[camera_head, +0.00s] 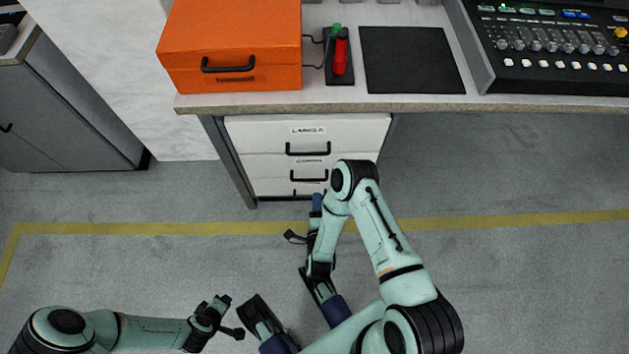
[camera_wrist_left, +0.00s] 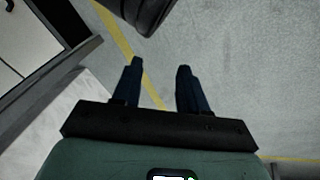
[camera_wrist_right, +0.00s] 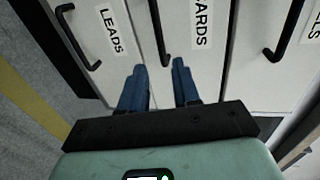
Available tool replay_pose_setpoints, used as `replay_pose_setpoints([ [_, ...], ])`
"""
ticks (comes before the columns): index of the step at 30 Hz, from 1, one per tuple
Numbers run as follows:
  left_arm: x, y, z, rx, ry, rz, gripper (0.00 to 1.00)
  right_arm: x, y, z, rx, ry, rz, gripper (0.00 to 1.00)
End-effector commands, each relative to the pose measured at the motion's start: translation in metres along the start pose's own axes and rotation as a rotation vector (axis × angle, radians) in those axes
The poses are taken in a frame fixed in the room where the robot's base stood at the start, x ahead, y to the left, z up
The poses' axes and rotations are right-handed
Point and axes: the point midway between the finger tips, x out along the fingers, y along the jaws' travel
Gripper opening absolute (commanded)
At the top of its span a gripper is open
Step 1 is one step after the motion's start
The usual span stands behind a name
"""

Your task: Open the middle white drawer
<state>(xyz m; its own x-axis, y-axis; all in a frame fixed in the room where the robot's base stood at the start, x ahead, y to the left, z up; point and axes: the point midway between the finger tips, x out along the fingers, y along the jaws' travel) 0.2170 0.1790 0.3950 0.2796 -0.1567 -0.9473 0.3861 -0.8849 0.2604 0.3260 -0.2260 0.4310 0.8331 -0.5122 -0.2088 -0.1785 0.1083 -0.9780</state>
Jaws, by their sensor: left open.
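The middle white drawer (camera_head: 262,168) is flush in the cabinet under the bench, between the top and lower drawers. It has a black bar handle (camera_head: 308,178) and, in the right wrist view (camera_wrist_right: 180,38), a label partly cut off, reading "ARDS". My right gripper (camera_head: 317,206) is low in front of the drawers. In the right wrist view its blue fingers (camera_wrist_right: 159,78) are apart, with one end of the middle handle (camera_wrist_right: 157,32) showing between the tips; I cannot tell whether they touch. My left gripper (camera_head: 228,314) is open and empty over the floor, its fingers apart in the left wrist view (camera_wrist_left: 158,75).
The top drawer (camera_head: 258,133) is shut. The lower drawer (camera_wrist_right: 95,30), labelled "LEADS", is also shut. The bench (camera_head: 430,103) overhangs them and bears an orange case (camera_head: 240,50), a black mat (camera_head: 412,60) and a console (camera_head: 550,45). The floor beside is clear.

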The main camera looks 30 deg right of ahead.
Motion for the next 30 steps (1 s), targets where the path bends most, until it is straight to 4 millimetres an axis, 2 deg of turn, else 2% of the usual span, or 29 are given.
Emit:
replay_pose_setpoints([
  [1,0.006,-0.006,0.009,-0.005,-0.025,-0.009,0.43,0.015,-0.001,0.0,0.0,0.001,-0.01,0.31],
  [6,0.017,-0.022,0.03,-0.02,-0.09,-0.038,0.43,0.051,-0.002,0.0,-0.001,0.001,-0.008,0.31],
  [12,0.027,-0.036,0.05,-0.036,-0.152,-0.065,0.43,0.083,-0.002,0.001,0.0,0.0,-0.006,0.31],
  [18,0.03,-0.042,0.059,-0.043,-0.179,-0.077,0.43,0.097,-0.002,0.001,-0.001,-0.001,-0.003,0.31],
  [26,0.029,-0.043,0.06,-0.045,-0.182,-0.079,0.43,0.099,-0.003,0.001,-0.001,-0.001,-0.003,0.31],
  [27,0.029,-0.043,0.06,-0.044,-0.182,-0.079,0.43,0.099,-0.003,0.001,-0.001,-0.001,-0.003,0.28],
  [30,0.029,-0.043,0.06,-0.044,-0.182,-0.078,0.43,0.098,-0.003,0.001,-0.001,-0.001,-0.003,0.0],
])
